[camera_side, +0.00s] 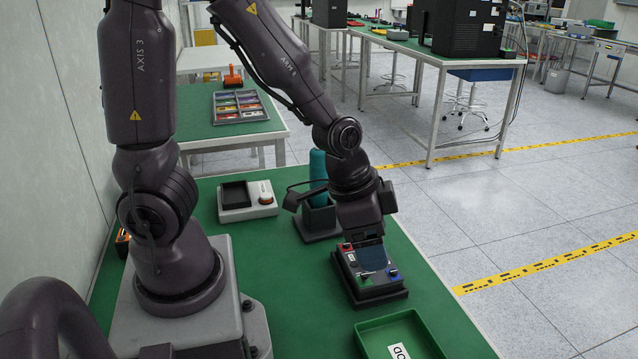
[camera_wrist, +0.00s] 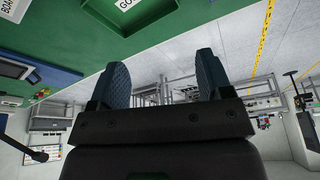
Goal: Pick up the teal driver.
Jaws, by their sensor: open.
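The teal driver (camera_side: 318,172) stands upright in a dark square holder (camera_side: 318,218) on the green table. Its lower part is hidden in the holder, and my wrist hides part of its right side. My gripper (camera_wrist: 163,78) is open, with two dark blue fingers wide apart and nothing between them in the wrist view. In the side view my wrist is to the right of the driver, above the black device; my fingers are hard to make out there. The driver is not seen in the wrist view.
A black device with a screen and coloured buttons (camera_side: 368,280) sits below my wrist. A green tray (camera_side: 400,328) with a white label lies at the front. A white unit with a dark recess (camera_side: 247,212) stands left of the holder. Bare green tabletop (camera_side: 300,300) lies between.

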